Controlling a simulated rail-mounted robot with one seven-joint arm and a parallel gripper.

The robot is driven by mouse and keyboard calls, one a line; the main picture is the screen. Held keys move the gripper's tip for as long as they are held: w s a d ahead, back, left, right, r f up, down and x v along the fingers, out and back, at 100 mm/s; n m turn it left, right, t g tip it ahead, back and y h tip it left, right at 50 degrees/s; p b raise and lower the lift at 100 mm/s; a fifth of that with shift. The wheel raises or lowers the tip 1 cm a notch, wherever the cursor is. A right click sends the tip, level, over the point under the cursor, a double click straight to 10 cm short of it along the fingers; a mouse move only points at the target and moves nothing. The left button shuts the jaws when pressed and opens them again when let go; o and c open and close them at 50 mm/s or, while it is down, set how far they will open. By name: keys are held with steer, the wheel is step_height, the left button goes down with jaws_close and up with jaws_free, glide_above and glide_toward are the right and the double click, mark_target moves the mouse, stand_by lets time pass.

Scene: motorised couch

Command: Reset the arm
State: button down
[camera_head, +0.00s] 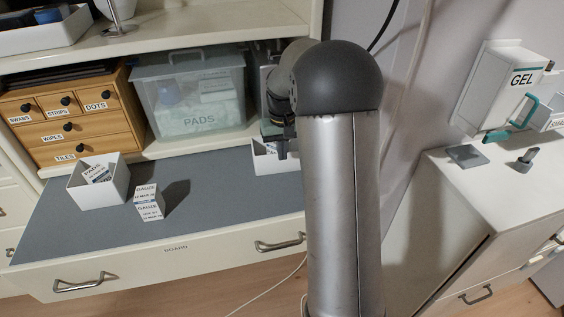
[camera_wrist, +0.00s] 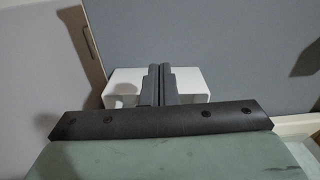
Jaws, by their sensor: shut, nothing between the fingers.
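My arm stands at the centre right of the head view and covers part of the cabinet. My gripper (camera_head: 281,152) points down over the right end of the grey board, just above or in front of a white open box (camera_head: 270,163). In the wrist view my gripper (camera_wrist: 160,68) shows its two dark fingers pressed together with nothing between them. The white box (camera_wrist: 124,83) shows on both sides of the fingers there. Whether the fingertips reach inside the box I cannot tell.
On the grey board (camera_head: 224,190) are a white box (camera_head: 81,192) holding a labelled packet and stacked GAUZE boxes (camera_head: 149,202). Behind are a wooden drawer unit (camera_head: 85,135) and a clear PADS bin (camera_head: 197,104). A shelf (camera_head: 220,32) overhangs.

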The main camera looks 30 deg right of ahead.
steer(key=s+a+r+n+p, duration=0.1)
steer(key=s+a+r, duration=0.2)
steer(key=s+a, duration=0.25)
steer(key=s+a+r+p, duration=0.1)
steer(key=s+a+r, duration=0.3)
steer(key=s, duration=0.2)
steer(key=s+a+n+p, duration=0.1)
steer(key=s+a, duration=0.2)
steer(key=s, duration=0.5)
steer(key=s+a+f+p, duration=0.1)
steer(key=s+a, duration=0.2)
steer(key=s, duration=0.5)
steer(key=shift+s+a+n, duration=0.25)
steer(key=shift+n, duration=0.15)
steer(key=shift+f, duration=0.1)
